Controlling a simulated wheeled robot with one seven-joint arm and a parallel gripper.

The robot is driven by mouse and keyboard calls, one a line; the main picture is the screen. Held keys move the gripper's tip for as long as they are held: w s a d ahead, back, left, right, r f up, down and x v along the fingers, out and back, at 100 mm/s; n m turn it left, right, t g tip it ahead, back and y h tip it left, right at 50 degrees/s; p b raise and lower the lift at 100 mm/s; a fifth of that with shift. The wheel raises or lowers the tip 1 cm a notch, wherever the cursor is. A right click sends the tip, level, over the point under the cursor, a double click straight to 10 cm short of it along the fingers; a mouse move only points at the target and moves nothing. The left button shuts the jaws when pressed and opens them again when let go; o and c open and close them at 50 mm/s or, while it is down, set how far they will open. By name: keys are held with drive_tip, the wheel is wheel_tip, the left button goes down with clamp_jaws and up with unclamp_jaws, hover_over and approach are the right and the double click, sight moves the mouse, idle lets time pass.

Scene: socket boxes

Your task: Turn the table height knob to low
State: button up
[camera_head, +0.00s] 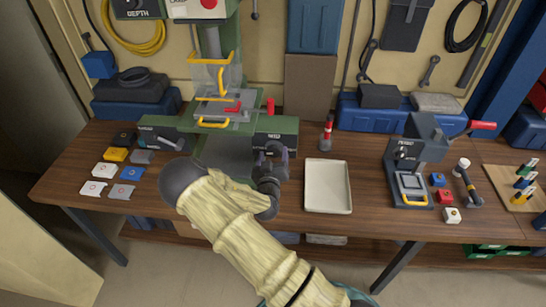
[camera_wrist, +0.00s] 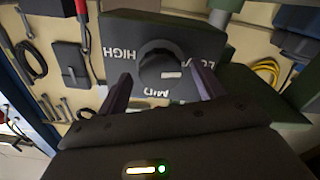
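The table height knob (camera_wrist: 158,62) is a round black dial on a dark box, marked HIGH on the left, MID below and LOW on the right in the wrist view. Its white mark (camera_wrist: 172,74) lies on the lower right of the dial, nearer LOW than HIGH. My gripper (camera_wrist: 166,82) is open, with one finger on each side of the dial and gaps visible at both sides. In the head view my gripper (camera_head: 271,160) is at the right front of the green drill press (camera_head: 222,155) and largely hides the knob.
A white tray (camera_head: 328,187) lies right of my gripper. Several square socket boxes (camera_head: 131,173) lie on the left of the wooden table (camera_head: 80,180). A red-topped bottle (camera_head: 326,135) stands behind the tray.

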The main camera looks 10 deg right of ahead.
drive_tip(key=shift+s+a+f, duration=0.15)
drive_tip(key=shift+s, duration=0.25)
drive_tip(key=b+v, duration=0.4)
drive_tip(key=v, duration=1.2)
drive_tip(key=shift+s, duration=0.3)
